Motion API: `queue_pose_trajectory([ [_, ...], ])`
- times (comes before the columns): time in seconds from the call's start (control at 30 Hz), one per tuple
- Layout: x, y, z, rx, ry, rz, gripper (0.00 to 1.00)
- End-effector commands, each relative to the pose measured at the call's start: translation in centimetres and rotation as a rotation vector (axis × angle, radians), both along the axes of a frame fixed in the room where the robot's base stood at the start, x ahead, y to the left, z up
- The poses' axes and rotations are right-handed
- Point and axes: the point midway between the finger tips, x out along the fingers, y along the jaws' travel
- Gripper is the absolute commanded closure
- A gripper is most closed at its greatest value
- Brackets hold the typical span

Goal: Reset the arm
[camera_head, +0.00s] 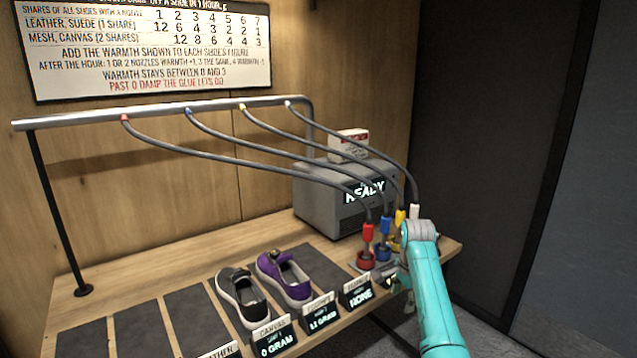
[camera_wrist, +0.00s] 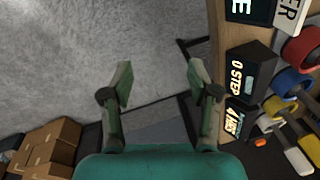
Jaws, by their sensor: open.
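My teal arm (camera_head: 430,290) reaches up at the right end of the wooden bench in the head view. My gripper (camera_wrist: 160,82) is open and empty in the wrist view, its two fingers apart above a grey floor. In the head view the gripper is mostly hidden behind the arm, near the bench's front right edge. A black canvas shoe (camera_head: 243,297) and a purple shoe (camera_head: 285,277) stand on dark mats on the bench, left of the arm.
Red (camera_head: 367,245), blue (camera_head: 385,240) and yellow (camera_head: 399,222) nozzles stand close beside my arm, with hoses running to a metal rail (camera_head: 200,110). A grey machine reading READY (camera_head: 330,195) stands behind. Cardboard boxes (camera_wrist: 45,150) lie on the floor. The left mats are empty.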

Motion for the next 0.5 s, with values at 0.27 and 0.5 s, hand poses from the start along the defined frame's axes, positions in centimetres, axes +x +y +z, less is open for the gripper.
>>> queue_pose_trajectory([
  [0.27, -3.7, 0.8, -12.5, -0.034, -0.114, 0.129, 0.40],
  [0.5, -8.6, 1.5, -20.9, -0.074, -0.216, 0.238, 0.40],
])
